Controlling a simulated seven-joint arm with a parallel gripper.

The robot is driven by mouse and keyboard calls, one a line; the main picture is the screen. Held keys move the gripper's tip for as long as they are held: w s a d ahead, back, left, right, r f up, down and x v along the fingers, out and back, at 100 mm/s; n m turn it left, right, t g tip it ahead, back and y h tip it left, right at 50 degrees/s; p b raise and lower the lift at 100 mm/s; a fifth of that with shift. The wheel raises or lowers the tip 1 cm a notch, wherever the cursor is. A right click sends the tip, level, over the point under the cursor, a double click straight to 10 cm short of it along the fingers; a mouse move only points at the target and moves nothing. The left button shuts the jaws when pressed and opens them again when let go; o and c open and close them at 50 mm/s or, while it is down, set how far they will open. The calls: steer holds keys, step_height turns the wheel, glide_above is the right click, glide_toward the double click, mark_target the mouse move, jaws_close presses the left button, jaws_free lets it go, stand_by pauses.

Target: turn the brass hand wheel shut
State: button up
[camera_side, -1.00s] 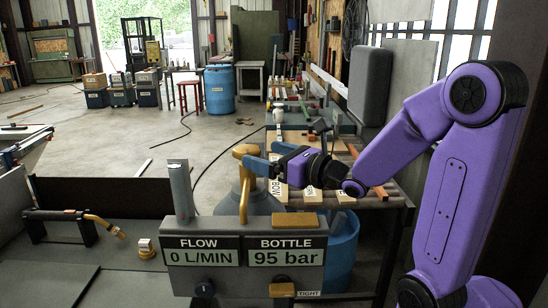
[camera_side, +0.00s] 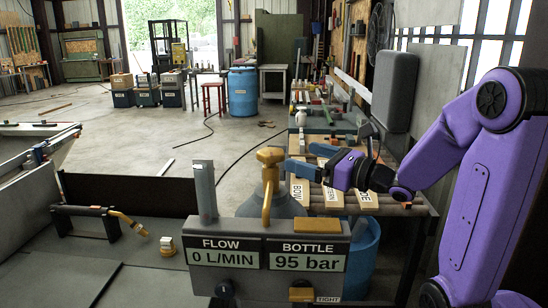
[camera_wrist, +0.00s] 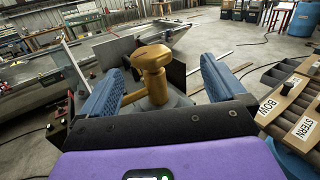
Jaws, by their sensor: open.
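The brass hand wheel (camera_side: 270,157) sits on top of a grey bottle (camera_side: 262,207) behind the gauge panel. In the wrist view the brass wheel (camera_wrist: 152,57) shows ahead, between my two blue fingers in the picture. My gripper (camera_side: 300,157) is open, just right of the wheel in the side view, and holds nothing. A narrow gap seems to lie between the nearer fingertip and the wheel. The panel (camera_side: 268,243) reads FLOW 0 L/MIN and BOTTLE 95 bar. A brass piece beside a TIGHT label (camera_side: 328,299) is at its lower edge.
A bench with wooden blocks marked BOW and STERN (camera_side: 333,196) lies under and behind my gripper. A blue drum (camera_side: 361,255) stands below it. Open floor lies beyond.

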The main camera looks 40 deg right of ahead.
mark_target(265, 156)
steer(key=s+d+f+n+g+y, duration=0.1)
steer(key=s+d+n+g+y, duration=0.1)
steer(key=s+d+y, duration=0.3)
steer(key=shift+h, duration=0.6)
steer(key=shift+s+a+x, duration=0.1)
steer(key=shift+a+x, duration=0.1)
steer(key=shift+x, duration=2.75)
steer(key=shift+s+a+x, duration=0.15)
steer(key=shift+a+x, duration=0.1)
steer(key=shift+x, duration=2.65)
steer(key=shift+s+a+x, duration=0.1)
steer(key=shift+a+x, duration=0.1)
steer(key=shift+x, duration=2.75)
steer(key=c, duration=1)
